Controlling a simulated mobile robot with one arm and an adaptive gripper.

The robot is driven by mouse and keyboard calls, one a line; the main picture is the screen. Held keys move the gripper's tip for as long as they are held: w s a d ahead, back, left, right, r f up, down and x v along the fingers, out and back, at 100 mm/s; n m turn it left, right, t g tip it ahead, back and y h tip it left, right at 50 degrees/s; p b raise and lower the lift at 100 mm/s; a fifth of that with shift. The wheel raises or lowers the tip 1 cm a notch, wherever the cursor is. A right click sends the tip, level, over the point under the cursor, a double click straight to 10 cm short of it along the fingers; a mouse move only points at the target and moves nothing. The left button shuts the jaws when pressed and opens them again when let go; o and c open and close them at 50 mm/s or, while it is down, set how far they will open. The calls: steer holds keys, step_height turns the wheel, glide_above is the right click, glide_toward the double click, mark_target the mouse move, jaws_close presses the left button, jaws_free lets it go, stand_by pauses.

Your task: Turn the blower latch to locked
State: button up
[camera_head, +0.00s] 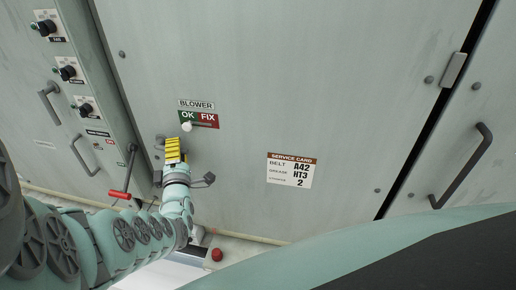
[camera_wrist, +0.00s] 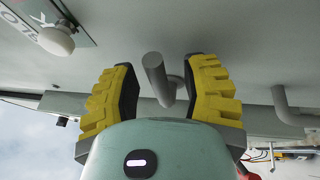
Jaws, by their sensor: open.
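The blower panel (camera_head: 260,60) is a pale grey door with a BLOWER label (camera_head: 196,104) above a green OK and red FIX sign. A white knob (camera_head: 187,127) sits at the OK side of the sign; it also shows at the upper left of the wrist view (camera_wrist: 57,40). My gripper (camera_head: 173,141) has yellow ridged fingers and is just below the sign. In the wrist view the fingers are spread apart, with a grey latch handle (camera_wrist: 158,80) between them. I cannot tell whether either finger touches it. In the head view my gripper mostly hides this handle.
A service card (camera_head: 291,171) is on the panel to the right. A control strip with black knobs (camera_head: 67,69) and a red-gripped lever (camera_head: 120,194) are on the left. A grey door handle (camera_head: 462,166) is at far right. A red knob (camera_head: 217,254) is below.

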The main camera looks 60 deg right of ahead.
steer(key=shift+d, duration=0.15)
jaws_close()
stand_by(0.4)
